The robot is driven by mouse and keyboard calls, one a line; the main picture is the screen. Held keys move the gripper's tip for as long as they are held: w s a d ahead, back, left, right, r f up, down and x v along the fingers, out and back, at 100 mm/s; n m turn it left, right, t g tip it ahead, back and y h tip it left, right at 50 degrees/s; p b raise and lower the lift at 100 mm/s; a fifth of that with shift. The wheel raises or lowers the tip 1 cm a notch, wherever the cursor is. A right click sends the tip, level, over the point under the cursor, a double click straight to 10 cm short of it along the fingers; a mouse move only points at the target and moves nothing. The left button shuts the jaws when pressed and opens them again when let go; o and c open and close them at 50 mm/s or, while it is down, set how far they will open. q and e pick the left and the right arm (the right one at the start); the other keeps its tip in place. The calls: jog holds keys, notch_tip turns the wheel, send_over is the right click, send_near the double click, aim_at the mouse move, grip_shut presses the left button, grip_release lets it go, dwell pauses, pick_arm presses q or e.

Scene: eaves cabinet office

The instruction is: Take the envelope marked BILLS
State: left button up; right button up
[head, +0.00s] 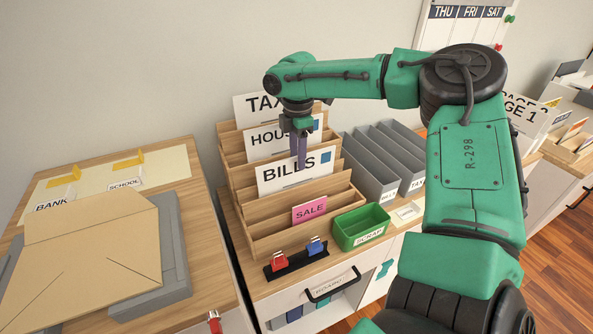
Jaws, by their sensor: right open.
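The white envelope marked BILLS (278,178) stands upright in a middle slot of the wooden stepped rack (262,213). It has a blue stamp at its upper right. My right gripper (301,164) points down, with its purple fingers overlapping the top of this envelope in the head view. It is open, seen nearly edge-on, and I cannot tell whether the envelope's edge is between the fingers. Behind stand envelopes marked HOUS… (262,146) and TAX… (250,107), both partly hidden by my gripper and arm. My left gripper is out of view.
A pink SALE card (308,210) stands in a front slot. A green SCRAP bin (361,226) and grey sorters (366,180) stand to the right. A black holder (296,262) with red and blue clips lies in front. A large tan envelope (90,255) lies at left.

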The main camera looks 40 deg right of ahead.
aim_at(298, 179)
jog(key=f, duration=0.4)
jog(key=shift+s+a+p, duration=0.1)
jog(key=shift+s+p, duration=0.1)
jog(key=shift+p, duration=0.2)
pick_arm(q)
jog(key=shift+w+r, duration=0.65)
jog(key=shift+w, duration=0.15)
pick_arm(e)
grip_shut()
